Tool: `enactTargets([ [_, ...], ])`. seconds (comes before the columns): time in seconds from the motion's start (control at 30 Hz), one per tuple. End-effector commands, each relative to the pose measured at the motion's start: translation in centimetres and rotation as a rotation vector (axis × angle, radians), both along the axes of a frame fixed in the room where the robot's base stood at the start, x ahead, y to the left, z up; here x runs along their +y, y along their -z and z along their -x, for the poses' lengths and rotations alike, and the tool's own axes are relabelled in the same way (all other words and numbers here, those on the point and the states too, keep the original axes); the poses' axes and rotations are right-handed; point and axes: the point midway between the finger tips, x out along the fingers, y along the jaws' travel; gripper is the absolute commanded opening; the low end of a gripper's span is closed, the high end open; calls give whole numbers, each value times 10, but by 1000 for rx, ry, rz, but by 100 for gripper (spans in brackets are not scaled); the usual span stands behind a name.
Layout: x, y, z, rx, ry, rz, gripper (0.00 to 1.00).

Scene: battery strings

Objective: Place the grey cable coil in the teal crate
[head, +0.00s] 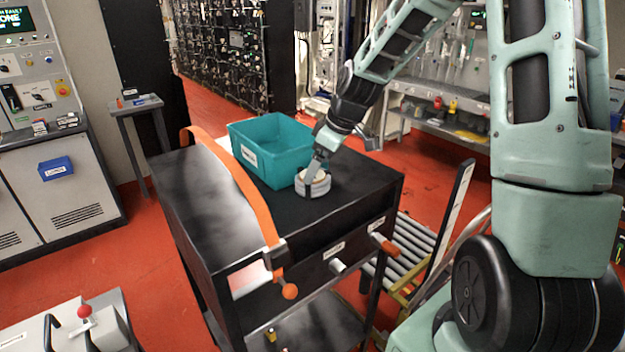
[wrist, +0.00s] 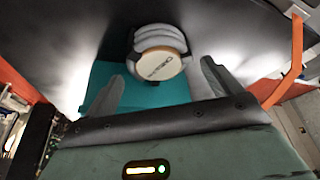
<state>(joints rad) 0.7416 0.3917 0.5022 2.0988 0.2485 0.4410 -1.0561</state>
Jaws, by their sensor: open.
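The grey cable coil (head: 317,188) stands on the black cart top, close to the front right of the teal crate (head: 263,132). In the wrist view the coil (wrist: 160,35) has a pale round label and lies ahead of the space between my fingers. My gripper (head: 313,170) is at the coil in the head view, pointing down and partly in front of it. In the wrist view my gripper (wrist: 162,70) is open, with a finger on each side. I cannot tell whether a finger touches the coil. Part of the teal crate (wrist: 98,82) shows behind the fingers.
An orange strap (head: 245,190) arches over the black cart (head: 205,205), left of the crate. The cart's left side top is bare. Orange and white handles (head: 385,243) stick out of its front. A roller conveyor (head: 410,245) stands to the right.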

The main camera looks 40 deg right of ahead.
Motion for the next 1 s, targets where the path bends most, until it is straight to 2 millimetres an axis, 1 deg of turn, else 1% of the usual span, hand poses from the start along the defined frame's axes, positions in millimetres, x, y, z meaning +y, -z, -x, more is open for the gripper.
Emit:
enactTargets([
  [0.13,3,9,-4,4,-1,-2,91],
  [0.4,8,39,-16,3,-1,-3,91],
  [0.47,9,43,-17,2,0,-2,91],
  [0.57,9,47,-18,1,1,-1,91],
  [0.77,9,47,-18,0,1,0,91],
  [0.8,9,47,-18,0,1,0,80],
  [0.87,9,47,-18,0,1,0,63],
  [0.9,9,47,-18,0,1,0,52],
  [0.93,9,47,-18,0,1,0,49],
  [0.97,9,47,-19,-1,1,-1,49],
  [1.0,9,47,-19,-1,1,-1,45],
])
